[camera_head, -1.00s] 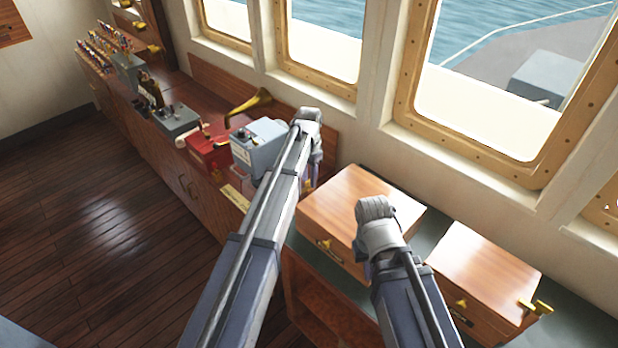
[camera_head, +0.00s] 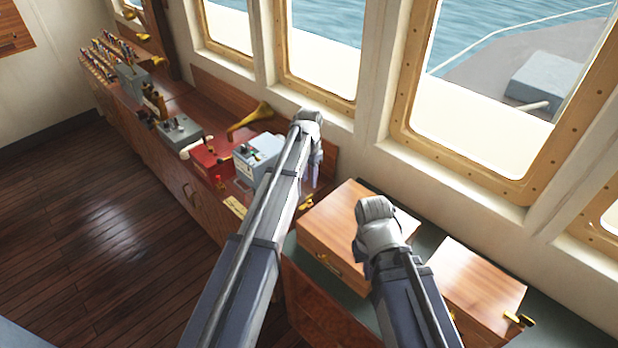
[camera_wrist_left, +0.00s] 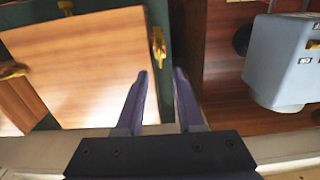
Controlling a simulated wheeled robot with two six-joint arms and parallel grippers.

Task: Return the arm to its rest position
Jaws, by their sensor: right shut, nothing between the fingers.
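My left arm reaches up the middle of the head view; its gripper (camera_head: 315,165) hangs at the far end, above the counter between the pale blue device and the wooden box. In the left wrist view its two purple fingers (camera_wrist_left: 161,78) stand apart with nothing between them, so it is open. My right arm is raised from the bottom, with its gripper (camera_head: 363,262) pointing down in front of the wooden boxes. The right gripper is shut and empty, mostly hidden behind its own wrist.
Two wooden boxes with brass fittings, one left (camera_head: 335,225) and one right (camera_head: 472,285), sit on a dark green top. The pale blue device (camera_head: 257,157) and red device (camera_head: 211,160) stand on the long counter. Windows line the wall. The wooden floor (camera_head: 100,240) at left is clear.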

